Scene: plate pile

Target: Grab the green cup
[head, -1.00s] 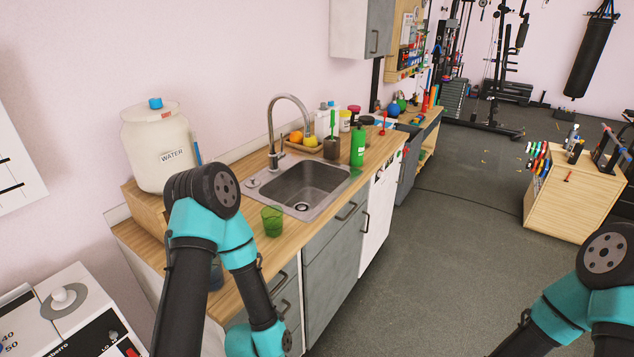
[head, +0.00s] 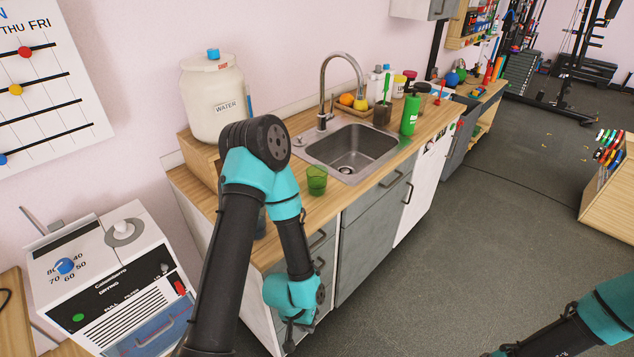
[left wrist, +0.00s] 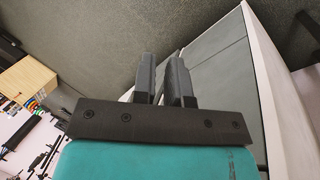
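The green cup (head: 317,181) is translucent and stands upright on the wooden counter (head: 330,203), just left of the sink near the front edge, in the head view. My left gripper (head: 291,338) hangs low in front of the grey cabinet doors, below the counter top and apart from the cup. In the left wrist view my left gripper (left wrist: 161,62) has two dark fingers with a narrow gap between them and nothing held. That view shows floor and cabinet fronts, not the cup. My right gripper is out of view; only part of its arm shows at the lower right.
The sink (head: 352,150) with its tall faucet (head: 322,85) lies right of the cup. A green bottle (head: 410,114) stands beyond it. A white water jug (head: 213,100) stands on a wooden box at left. A white machine (head: 105,275) is at lower left. Floor at right is open.

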